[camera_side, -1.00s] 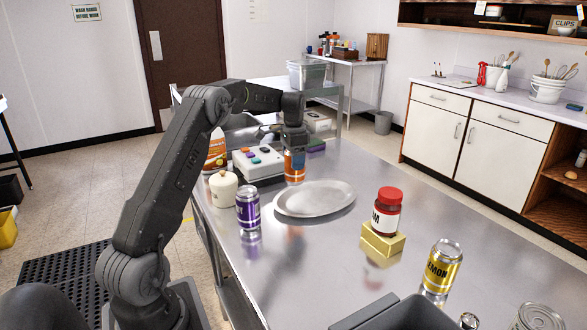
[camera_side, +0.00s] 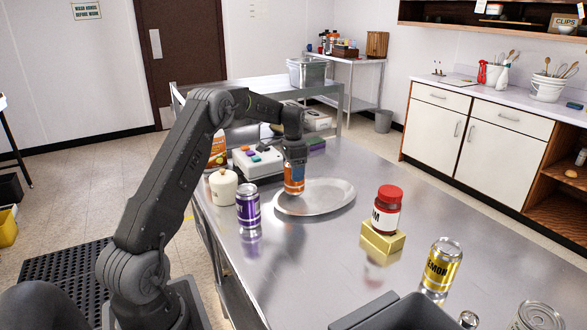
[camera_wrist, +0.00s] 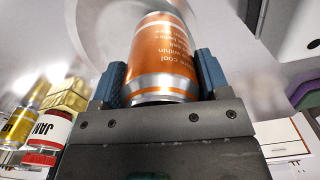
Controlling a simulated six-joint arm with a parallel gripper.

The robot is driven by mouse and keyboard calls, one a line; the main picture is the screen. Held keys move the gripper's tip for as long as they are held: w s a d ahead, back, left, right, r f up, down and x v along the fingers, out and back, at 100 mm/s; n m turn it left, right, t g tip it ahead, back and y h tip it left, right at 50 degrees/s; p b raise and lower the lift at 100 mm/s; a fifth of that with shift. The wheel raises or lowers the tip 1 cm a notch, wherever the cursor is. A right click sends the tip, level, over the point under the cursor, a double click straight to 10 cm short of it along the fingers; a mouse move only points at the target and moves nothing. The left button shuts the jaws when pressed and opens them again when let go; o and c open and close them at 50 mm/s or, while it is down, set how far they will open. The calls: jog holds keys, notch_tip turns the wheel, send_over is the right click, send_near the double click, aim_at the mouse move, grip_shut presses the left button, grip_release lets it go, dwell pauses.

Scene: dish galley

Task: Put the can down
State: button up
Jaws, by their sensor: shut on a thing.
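An orange can (camera_side: 294,181) with silver ends is held in my gripper (camera_side: 295,165). The can also shows in the wrist view (camera_wrist: 161,60), between the two blue-padded fingers (camera_wrist: 160,80). My gripper is shut on it. In the side view the can appears at the left rim of the oval metal plate (camera_side: 325,197). I cannot tell whether it touches the plate or the table. The gripper hides the can's top in the side view.
A purple can (camera_side: 248,206) and a cream lidded pot (camera_side: 223,188) stand left of the plate. A box with coloured buttons (camera_side: 256,163) is behind. A red-lidded jar (camera_side: 387,211) on a yellow block (camera_side: 383,238) and a lemon can (camera_side: 441,266) stand right. Table between is clear.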

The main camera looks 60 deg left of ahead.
jog(key=o, duration=1.1)
jog(key=shift+o, duration=0.2)
notch_tip(320, 180, up, 12)
jog(key=shift+r, duration=0.1)
jog(key=shift+d+r, duration=0.15)
jog(key=shift+r, duration=0.45)
jog(key=s+d+r+t, duration=0.1)
jog(key=s+d+r, duration=0.15)
jog(key=d, duration=0.45)
jog(key=s+d+r+t+y, duration=0.1)
jog(key=s+d+r, duration=0.15)
jog(key=d, duration=0.35)
jog(key=s+d+r, duration=0.2)
jog(key=d+r, duration=0.2)
jog(key=d, duration=0.3)
jog(key=s+d+f+n+t, duration=0.1)
jog(key=s+d+f, duration=0.2)
jog(key=s+d, duration=0.4)
jog(key=s+d+f+t+h, duration=0.1)
jog(key=s+d+f, duration=0.3)
jog(key=s+d, duration=0.4)
jog(key=s+t, duration=0.1)
jog(key=s, duration=0.3)
jog(key=shift+s+f+n+t, duration=0.3)
jog(key=shift+n, duration=0.1)
